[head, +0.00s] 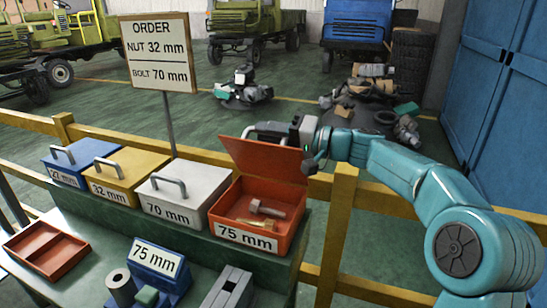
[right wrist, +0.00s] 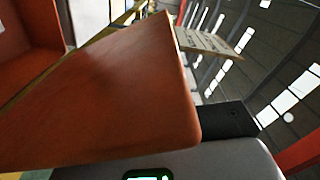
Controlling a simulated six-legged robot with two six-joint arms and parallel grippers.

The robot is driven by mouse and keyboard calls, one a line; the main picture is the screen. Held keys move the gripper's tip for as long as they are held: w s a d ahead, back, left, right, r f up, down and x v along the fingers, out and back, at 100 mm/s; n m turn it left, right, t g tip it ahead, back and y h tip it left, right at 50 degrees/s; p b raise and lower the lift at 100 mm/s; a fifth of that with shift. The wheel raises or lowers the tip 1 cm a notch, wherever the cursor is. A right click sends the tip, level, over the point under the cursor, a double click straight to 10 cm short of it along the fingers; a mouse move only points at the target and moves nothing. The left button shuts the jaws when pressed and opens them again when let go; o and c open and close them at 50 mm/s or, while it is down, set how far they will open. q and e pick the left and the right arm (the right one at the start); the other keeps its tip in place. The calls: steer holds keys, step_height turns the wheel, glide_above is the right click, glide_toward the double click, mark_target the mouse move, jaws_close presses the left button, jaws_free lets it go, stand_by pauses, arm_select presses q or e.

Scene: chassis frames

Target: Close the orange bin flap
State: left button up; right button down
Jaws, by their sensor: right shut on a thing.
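The orange bin (head: 283,237), labelled 75 mm, stands at the right end of the row of bins. Its orange flap (head: 265,160) is raised, tilted up at the back of the bin. The flap fills much of the right wrist view (right wrist: 120,95). My right gripper (head: 285,132) is at the flap's upper edge and is shut on the flap; the flap hides just where the fingers grip, perhaps at a handle. Bolts (head: 266,209) lie inside the open bin. My left gripper is not in view.
Shut bins stand to the left: white 70 mm (head: 183,200), yellow 32 mm (head: 125,178) and blue 27 mm (head: 72,163). An order sign (head: 158,52) stands behind them. A yellow rail (head: 345,210) runs behind the bench. A red tray (head: 45,250) lies front left.

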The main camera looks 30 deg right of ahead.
arm_select(q)
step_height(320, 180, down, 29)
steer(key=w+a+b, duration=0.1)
steer(key=b, duration=2.6)
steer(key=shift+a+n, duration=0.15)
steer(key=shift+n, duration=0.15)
arm_select(e)
steer(key=s+a+f+n, duration=0.7)
steer(key=f+n, duration=0.3)
steer(key=n, duration=0.2)
steer(key=shift+s+a+f, duration=0.25)
steer(key=shift+a+f, duration=0.05)
steer(key=shift+a, duration=0.35)
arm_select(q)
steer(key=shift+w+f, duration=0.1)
arm_select(e)
steer(key=shift+f, duration=0.1)
steer(key=c, duration=1.3)
jaws_free()
steer(key=shift+c, duration=0.2)
steer(key=shift+o, duration=1.1)
steer(key=shift+s, duration=0.2)
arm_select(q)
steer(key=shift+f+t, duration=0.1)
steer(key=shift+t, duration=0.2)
arm_select(e)
steer(key=v, duration=1.6)
steer(key=shift+w+d, duration=0.1)
